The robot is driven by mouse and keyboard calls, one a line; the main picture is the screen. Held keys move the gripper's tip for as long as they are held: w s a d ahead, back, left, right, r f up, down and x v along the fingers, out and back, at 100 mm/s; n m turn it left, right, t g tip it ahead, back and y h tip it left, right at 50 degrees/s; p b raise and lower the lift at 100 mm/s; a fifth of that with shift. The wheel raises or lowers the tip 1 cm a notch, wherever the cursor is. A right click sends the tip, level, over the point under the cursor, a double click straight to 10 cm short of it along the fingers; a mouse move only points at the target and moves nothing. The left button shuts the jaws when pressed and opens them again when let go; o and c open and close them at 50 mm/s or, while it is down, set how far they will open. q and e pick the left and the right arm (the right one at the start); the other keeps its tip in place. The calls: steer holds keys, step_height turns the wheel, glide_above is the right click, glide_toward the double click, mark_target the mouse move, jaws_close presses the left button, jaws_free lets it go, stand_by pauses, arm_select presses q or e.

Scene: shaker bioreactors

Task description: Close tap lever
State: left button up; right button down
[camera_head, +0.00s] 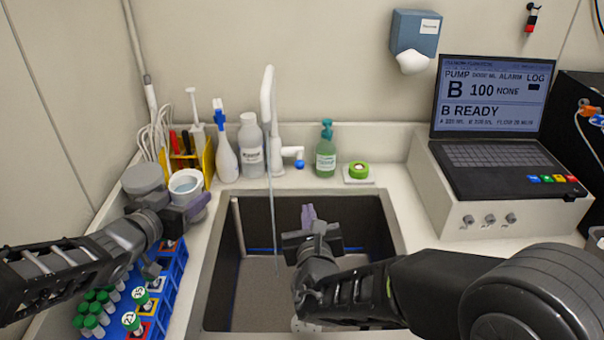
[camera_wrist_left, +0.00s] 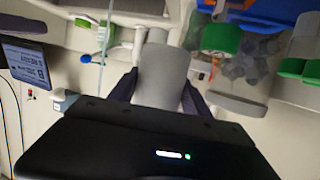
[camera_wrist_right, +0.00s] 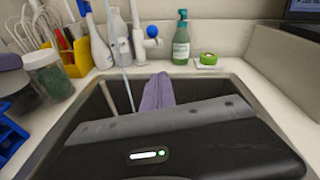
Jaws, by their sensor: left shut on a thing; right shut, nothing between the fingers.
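The white tap (camera_head: 267,95) stands behind the sink, and a thin water stream (camera_head: 271,215) falls from its spout into the basin. Its lever (camera_head: 291,151) sticks out to the right and has a blue end; the blue end also shows in the right wrist view (camera_wrist_right: 152,31). My right gripper (camera_head: 309,214) is shut and empty over the sink, in front of and below the lever, apart from it.
Bottles (camera_head: 251,148), a green soap pump (camera_head: 326,152) and a green tape roll (camera_head: 359,170) line the back of the sink (camera_head: 392,225). A blue tube rack (camera_head: 172,275) is at the lower left. A laptop (camera_head: 505,120) stands on the right.

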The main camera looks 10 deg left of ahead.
mark_target(299, 157)
arm_select(q)
steer(key=shift+r, duration=0.1)
